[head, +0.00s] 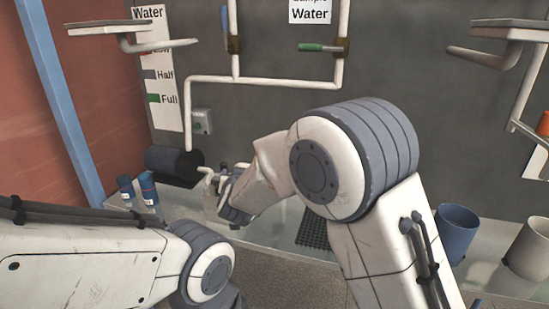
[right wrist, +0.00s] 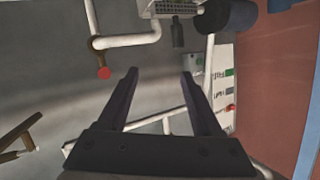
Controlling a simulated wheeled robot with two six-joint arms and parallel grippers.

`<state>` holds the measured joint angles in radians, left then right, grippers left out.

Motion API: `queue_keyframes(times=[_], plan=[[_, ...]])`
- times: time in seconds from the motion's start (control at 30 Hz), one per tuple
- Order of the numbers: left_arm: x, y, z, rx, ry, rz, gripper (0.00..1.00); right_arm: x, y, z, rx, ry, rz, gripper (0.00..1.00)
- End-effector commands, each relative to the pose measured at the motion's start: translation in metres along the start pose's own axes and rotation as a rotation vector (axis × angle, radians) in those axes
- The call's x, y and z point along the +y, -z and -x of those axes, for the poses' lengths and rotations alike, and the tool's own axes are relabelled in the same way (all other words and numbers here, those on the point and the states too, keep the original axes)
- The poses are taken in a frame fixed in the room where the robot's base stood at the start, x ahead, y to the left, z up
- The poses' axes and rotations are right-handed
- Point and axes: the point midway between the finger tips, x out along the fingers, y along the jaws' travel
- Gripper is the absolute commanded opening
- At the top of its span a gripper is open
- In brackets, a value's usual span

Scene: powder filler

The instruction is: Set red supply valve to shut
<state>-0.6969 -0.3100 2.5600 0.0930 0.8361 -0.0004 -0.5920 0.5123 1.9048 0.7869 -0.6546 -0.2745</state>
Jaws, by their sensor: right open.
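A small red valve handle (right wrist: 104,73) shows in the right wrist view, beside a white pipe (right wrist: 130,40). It lies left of my open right gripper (right wrist: 160,75), outside the two fingers and apart from them. Nothing is between the fingers. In the head view my right arm reaches across the middle, with its gripper (head: 226,187) small near the wall bench. I cannot make out the red handle in the head view. My left arm shows at the lower left of the head view, but its gripper is not visible.
A green-handled valve (head: 318,47) sits on the wall pipes, under a Water sign (head: 310,11). A black cylinder (head: 174,160) and blue bottles (head: 148,188) are at the left of the bench. A blue cup (head: 456,232) and a white cup (head: 528,249) stand at the right.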

Motion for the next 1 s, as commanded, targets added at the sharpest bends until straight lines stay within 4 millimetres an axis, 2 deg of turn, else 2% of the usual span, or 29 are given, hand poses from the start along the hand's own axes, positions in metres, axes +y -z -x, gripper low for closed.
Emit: queue_keyframes(times=[0.03,0.1,0.2,0.3,0.43,0.57,0.8,1.0], plan=[[0.0,0.0,-0.004,0.0,0.0,0.0,0.0,0.015,0.0,-0.019,0.079,-0.07,-0.013,0.67],[0.0,0.0,-0.006,0.0,0.0,0.0,0.0,0.035,0.008,-0.034,0.187,-0.167,-0.026,0.67],[-0.001,0.0,-0.008,0.0,0.0,0.0,0.0,0.058,0.013,-0.043,0.302,-0.28,-0.032,0.67],[-0.001,0.0,-0.009,0.0,0.0,0.0,0.0,0.073,0.016,-0.045,0.37,-0.353,-0.031,0.67],[-0.001,0.0,-0.007,0.0,0.0,0.0,0.0,0.082,0.019,-0.048,0.403,-0.39,-0.031,0.67],[0.0,0.0,-0.003,0.0,0.0,0.0,0.0,0.088,0.026,-0.059,0.405,-0.394,-0.031,0.67],[0.001,0.001,0.009,0.0,0.0,0.0,0.0,0.105,0.044,-0.099,0.403,-0.392,-0.031,0.67],[0.001,0.001,0.015,0.0,0.0,0.0,0.0,0.116,0.054,-0.123,0.403,-0.39,-0.03,0.67]])
